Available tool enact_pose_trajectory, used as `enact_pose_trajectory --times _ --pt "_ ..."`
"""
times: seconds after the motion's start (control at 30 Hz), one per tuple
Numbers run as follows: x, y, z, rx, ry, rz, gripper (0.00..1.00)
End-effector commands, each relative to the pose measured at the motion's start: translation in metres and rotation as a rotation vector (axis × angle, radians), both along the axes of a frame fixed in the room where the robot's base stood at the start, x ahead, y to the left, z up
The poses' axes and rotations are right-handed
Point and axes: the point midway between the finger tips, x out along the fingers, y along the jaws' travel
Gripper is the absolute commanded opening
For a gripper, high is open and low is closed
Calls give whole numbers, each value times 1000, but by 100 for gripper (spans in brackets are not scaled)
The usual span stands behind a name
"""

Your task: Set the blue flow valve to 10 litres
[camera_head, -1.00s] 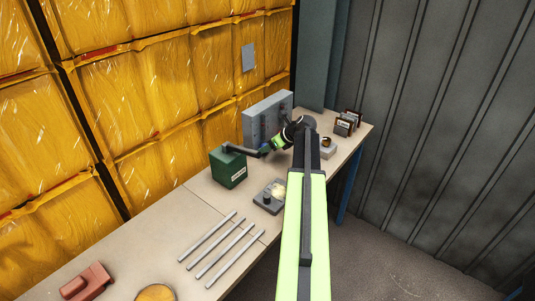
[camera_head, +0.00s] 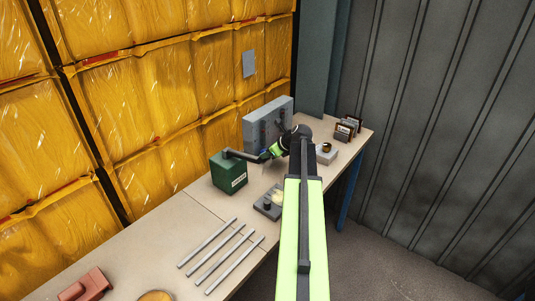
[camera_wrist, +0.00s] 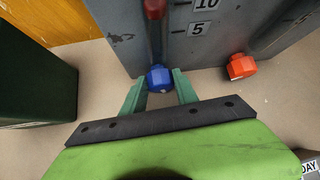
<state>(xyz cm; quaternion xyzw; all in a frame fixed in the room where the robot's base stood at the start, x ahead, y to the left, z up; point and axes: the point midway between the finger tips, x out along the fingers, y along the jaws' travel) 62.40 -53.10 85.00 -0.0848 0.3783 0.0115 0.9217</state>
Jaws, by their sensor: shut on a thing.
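The blue flow valve (camera_wrist: 159,78) is a small faceted knob low on the front of a grey panel (camera_wrist: 110,22). In the wrist view it sits between the teal fingertips of my gripper (camera_wrist: 158,88), which is shut on it. Above it is a vertical gauge with a bright red piece (camera_wrist: 155,8) beside the "10" label (camera_wrist: 206,4); a "5" label (camera_wrist: 197,29) is lower. The gauge's top is cut off. In the head view my gripper (camera_head: 271,151) is at the grey panel box (camera_head: 262,125), and my arm hides part of it.
An orange knob (camera_wrist: 241,66) is close right of the blue one. Metal rods (camera_head: 222,255), a small grey device (camera_head: 268,203) and a red object (camera_head: 86,285) lie along the bench.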

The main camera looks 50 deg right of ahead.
Motion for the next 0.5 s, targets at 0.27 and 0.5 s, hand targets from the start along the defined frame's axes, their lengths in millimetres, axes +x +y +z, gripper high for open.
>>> enact_pose_trajectory --times 0.27,0.5 --pt "-2 6 -3 -267 -22 1 0" --pt "-1 4 -2 -275 -22 0 0"
